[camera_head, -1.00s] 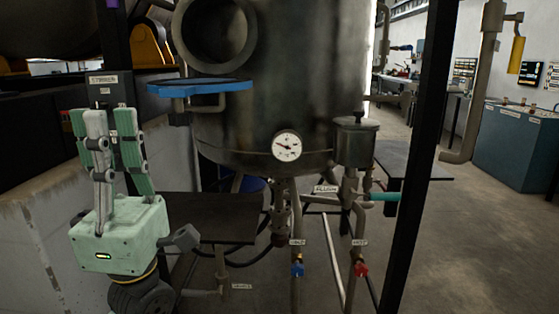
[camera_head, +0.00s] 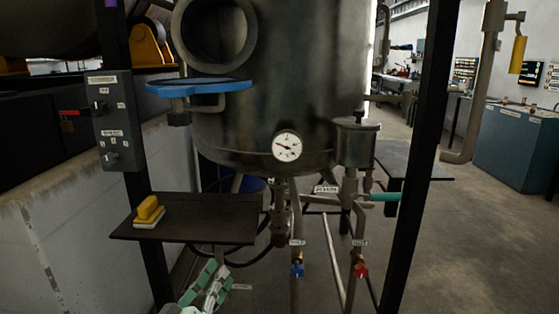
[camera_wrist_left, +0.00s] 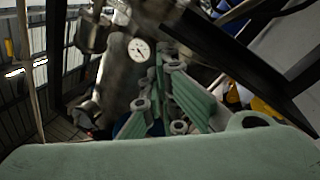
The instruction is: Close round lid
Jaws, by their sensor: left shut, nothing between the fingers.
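The round lid (camera_head: 200,87) is blue and is seen nearly edge-on in the head view. It sticks out almost level from the tank, just below the round opening (camera_head: 214,36), which is uncovered. My left gripper (camera_head: 216,270) is low at the bottom edge of the head view, partly cut off. It is well below the lid, in front of the dark shelf's lower edge, and apart from the lid. Its green and grey fingers are shut and empty. They also show in the left wrist view (camera_wrist_left: 167,58). My right gripper is not in view.
A dark shelf (camera_head: 210,229) holds a yellow-handled block (camera_head: 149,211). A switch box (camera_head: 117,120) hangs on a black post at left. Another black post (camera_head: 420,150) stands at right. The tank (camera_head: 300,75) carries a gauge (camera_head: 287,146), with pipes and valves below.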

